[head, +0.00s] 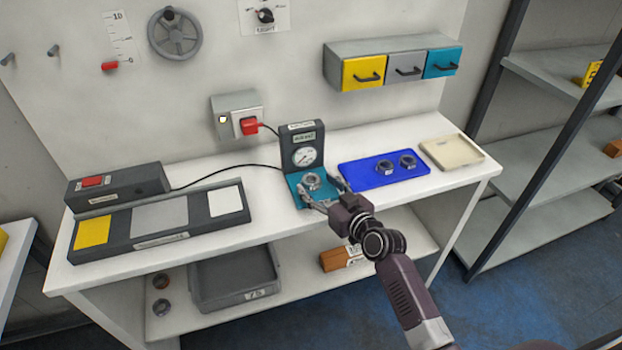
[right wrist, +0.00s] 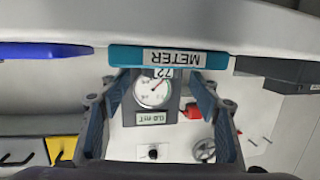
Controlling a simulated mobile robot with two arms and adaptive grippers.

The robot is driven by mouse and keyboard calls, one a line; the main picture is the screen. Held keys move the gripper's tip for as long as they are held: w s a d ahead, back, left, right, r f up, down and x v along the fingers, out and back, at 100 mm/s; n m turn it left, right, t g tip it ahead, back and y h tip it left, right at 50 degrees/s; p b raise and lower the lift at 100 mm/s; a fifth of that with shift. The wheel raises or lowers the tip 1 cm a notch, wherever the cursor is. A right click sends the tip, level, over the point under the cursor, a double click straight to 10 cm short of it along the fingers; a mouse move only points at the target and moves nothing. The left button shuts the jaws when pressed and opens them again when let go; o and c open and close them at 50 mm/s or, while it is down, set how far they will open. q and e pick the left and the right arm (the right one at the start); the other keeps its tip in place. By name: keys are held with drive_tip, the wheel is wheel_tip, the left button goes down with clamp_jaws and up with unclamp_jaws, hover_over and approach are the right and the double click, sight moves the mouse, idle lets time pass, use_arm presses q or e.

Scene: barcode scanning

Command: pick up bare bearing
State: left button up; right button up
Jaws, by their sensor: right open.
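A grey metal bearing (head: 312,182) sits on the teal base of the meter (head: 303,157), which has a round dial and a small display. My right gripper (head: 322,190) is open, its fingers spread at the front of the base close around this bearing; I cannot tell whether they touch it. In the right wrist view, upside down, the open fingers (right wrist: 158,82) frame the dial and a small "72" label below the teal METER edge (right wrist: 215,58). Two more bearings (head: 384,168) (head: 407,162) lie on the blue tray (head: 372,184). My left gripper is not in view.
An empty cream tray (head: 452,153) lies at the right end of the table. A dark panel with yellow, grey and white pads (head: 160,216) fills the left. Drawers (head: 392,68) hang above. Two rings (head: 161,281) (head: 162,307), a grey bin (head: 235,280) and an orange-brown box (head: 340,258) are on the lower shelf.

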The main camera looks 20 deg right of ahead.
sight(311, 181)
drive_tip(key=shift+w+a, duration=0.15)
drive_tip(key=shift+w, duration=0.5)
drive_tip(key=shift+w+a+f, duration=0.1)
drive_tip(key=shift+w+f, duration=0.1)
drive_tip(key=shift+w, duration=0.3)
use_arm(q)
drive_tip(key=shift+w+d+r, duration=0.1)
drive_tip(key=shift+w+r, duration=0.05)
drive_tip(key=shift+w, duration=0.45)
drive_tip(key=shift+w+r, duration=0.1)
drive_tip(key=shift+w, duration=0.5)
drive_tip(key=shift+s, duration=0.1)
use_arm(e)
drive_tip(key=shift+c, duration=0.3)
drive_tip(key=c, duration=0.7)
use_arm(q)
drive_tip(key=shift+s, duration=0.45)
use_arm(e)
drive_tip(key=c, duration=0.7)
